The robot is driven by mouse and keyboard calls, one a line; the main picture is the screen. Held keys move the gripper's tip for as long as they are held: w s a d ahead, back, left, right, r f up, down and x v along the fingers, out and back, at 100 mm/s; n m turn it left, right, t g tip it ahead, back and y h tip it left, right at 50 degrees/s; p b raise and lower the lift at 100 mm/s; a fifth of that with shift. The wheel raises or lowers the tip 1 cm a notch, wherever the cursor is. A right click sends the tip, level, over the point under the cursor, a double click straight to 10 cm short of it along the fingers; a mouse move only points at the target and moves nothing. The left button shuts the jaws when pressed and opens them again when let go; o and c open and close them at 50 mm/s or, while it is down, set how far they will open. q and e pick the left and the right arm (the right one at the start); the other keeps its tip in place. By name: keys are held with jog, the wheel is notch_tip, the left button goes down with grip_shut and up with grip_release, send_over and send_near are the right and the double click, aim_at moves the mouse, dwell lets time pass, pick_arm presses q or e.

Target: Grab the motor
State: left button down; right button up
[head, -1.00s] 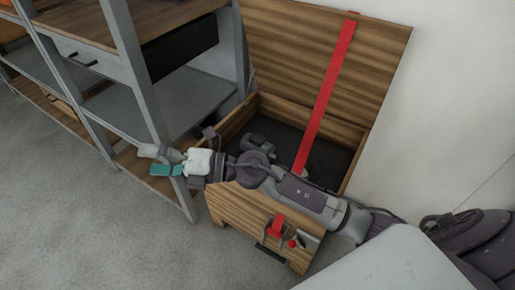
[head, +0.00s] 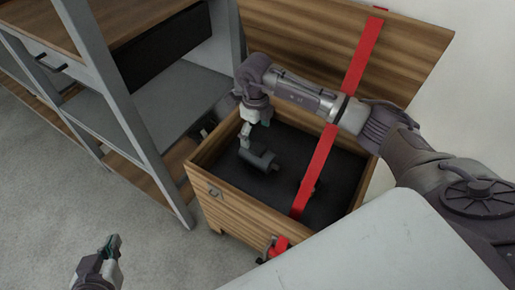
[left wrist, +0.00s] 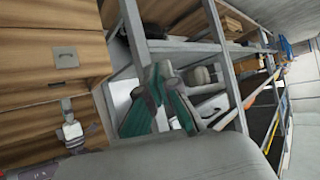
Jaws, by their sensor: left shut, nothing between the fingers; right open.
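The motor (head: 263,161), a dark grey cylinder, lies on the dark floor of the open wooden box (head: 240,213), near its left side. My right arm reaches over the box from the right. My right gripper (head: 245,140) points down and is open, just above and left of the motor. I cannot tell whether it touches it. My left gripper (head: 112,248) is shut and empty, low at the left over the floor, well away from the box. Its teal fingers (left wrist: 163,105) also show in the left wrist view.
The raised lid (head: 310,35) stands against the wall, with a red strap (head: 338,120) running down across the box opening. A metal-framed shelf (head: 130,105) stands close at the left. The grey floor (head: 60,185) at left is clear.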

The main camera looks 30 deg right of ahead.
aim_at(256, 146)
jog(key=f+b, duration=0.1)
jog(key=f, duration=0.6)
jog(key=shift+s+a+f+b, duration=0.1)
jog(key=shift+s+b, duration=0.1)
jog(key=shift+b, duration=0.15)
jog(key=shift+s+f, duration=0.1)
jog(key=shift+f, duration=0.5)
jog(key=f, duration=0.1)
jog(key=f+b, duration=0.2)
jog(key=f, duration=0.1)
jog(key=shift+s+d+f, duration=0.1)
jog(key=shift+s+d, duration=0.1)
jog(key=shift+d, duration=0.05)
jog(key=shift+f, duration=0.1)
pick_arm(q)
jog(key=w+d+r+t+h, duration=0.1)
jog(key=r+t, duration=0.4)
jog(key=r, duration=0.2)
jog(key=w+d+r+t+h, duration=0.2)
jog(key=r+t, duration=0.3)
jog(key=r, duration=0.3)
jog(key=shift+r+h, duration=0.15)
jog(key=shift+h, duration=0.15)
pick_arm(e)
jog(key=shift+c, duration=0.4)
jog(key=c, duration=1.6)
jog(key=shift+w, duration=0.1)
grip_shut()
jog(key=shift+r, duration=0.2)
